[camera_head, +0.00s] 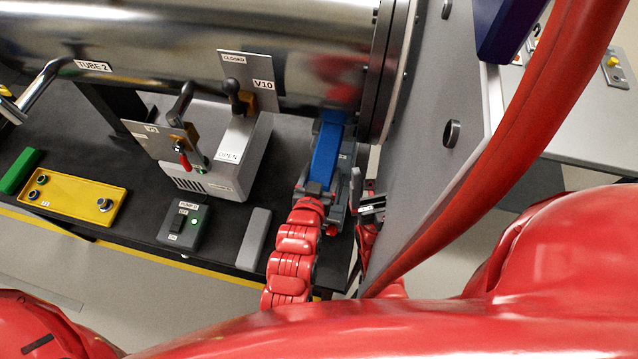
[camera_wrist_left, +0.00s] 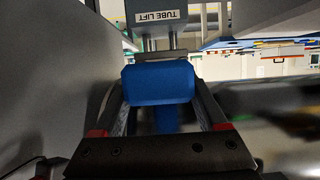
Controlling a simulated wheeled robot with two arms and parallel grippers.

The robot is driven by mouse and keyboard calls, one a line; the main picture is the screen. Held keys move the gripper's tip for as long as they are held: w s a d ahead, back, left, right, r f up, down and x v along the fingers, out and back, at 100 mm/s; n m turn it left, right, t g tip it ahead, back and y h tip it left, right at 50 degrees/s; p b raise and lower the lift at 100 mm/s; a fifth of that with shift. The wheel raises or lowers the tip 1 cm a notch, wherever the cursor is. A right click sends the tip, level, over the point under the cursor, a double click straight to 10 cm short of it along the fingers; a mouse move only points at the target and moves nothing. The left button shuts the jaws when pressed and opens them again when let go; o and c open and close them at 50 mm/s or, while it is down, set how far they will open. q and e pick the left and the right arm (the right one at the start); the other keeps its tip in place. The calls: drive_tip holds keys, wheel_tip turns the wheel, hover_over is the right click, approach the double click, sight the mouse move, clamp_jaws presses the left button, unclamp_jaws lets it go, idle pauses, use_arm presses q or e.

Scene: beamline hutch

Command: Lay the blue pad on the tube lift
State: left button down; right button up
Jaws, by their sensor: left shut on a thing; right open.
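The blue pad (camera_head: 326,150) is held in my left gripper (camera_head: 322,188), under the right end of the steel tube, close to the flange. The left wrist view shows the pad (camera_wrist_left: 160,82) between the two fingers of my left gripper (camera_wrist_left: 160,105). The tube lift (camera_head: 347,178) is a grey unit beside and partly behind the pad. Its label plate (camera_wrist_left: 160,16) shows just beyond the pad in the left wrist view. I cannot tell whether the pad touches the lift. My right gripper (camera_head: 371,206) is open and empty, close to the grey upright plate.
The steel tube (camera_head: 200,50) hangs over the black bench. A grey valve box (camera_head: 222,150) with levers, a pump switch box (camera_head: 184,224), a grey block (camera_head: 254,240), a yellow tray (camera_head: 75,200) and a green block (camera_head: 19,171) are on it. The grey upright plate (camera_head: 440,190) stands at the right.

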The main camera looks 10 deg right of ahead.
sight(330, 141)
use_arm(q)
drive_tip(key=shift+w+d+f+b, duration=0.1)
drive_tip(key=shift+w+d+b, duration=0.35)
drive_tip(key=shift+w, duration=0.45)
drive_tip(key=shift+w+d+r+b, duration=0.1)
drive_tip(key=shift+w+d+b, duration=0.2)
drive_tip(key=shift+w+b, duration=0.5)
drive_tip(key=shift+w+d+f+b, duration=0.1)
drive_tip(key=shift+w+d+b, duration=0.25)
drive_tip(key=shift+w, duration=0.7)
drive_tip(key=shift+w+d+b, duration=0.3)
drive_tip(key=shift+w+b, duration=0.05)
drive_tip(key=shift+w, duration=0.4)
drive_tip(key=shift+w+d+b, duration=0.3)
drive_tip(key=shift+w+d, duration=0.05)
drive_tip(key=shift+w, duration=0.4)
drive_tip(key=shift+w+d+b, duration=0.3)
drive_tip(key=shift+w+b, duration=0.05)
drive_tip(key=shift+w, duration=0.4)
drive_tip(key=shift+f, duration=0.4)
unclamp_jaws()
drive_tip(key=shift+b, duration=0.3)
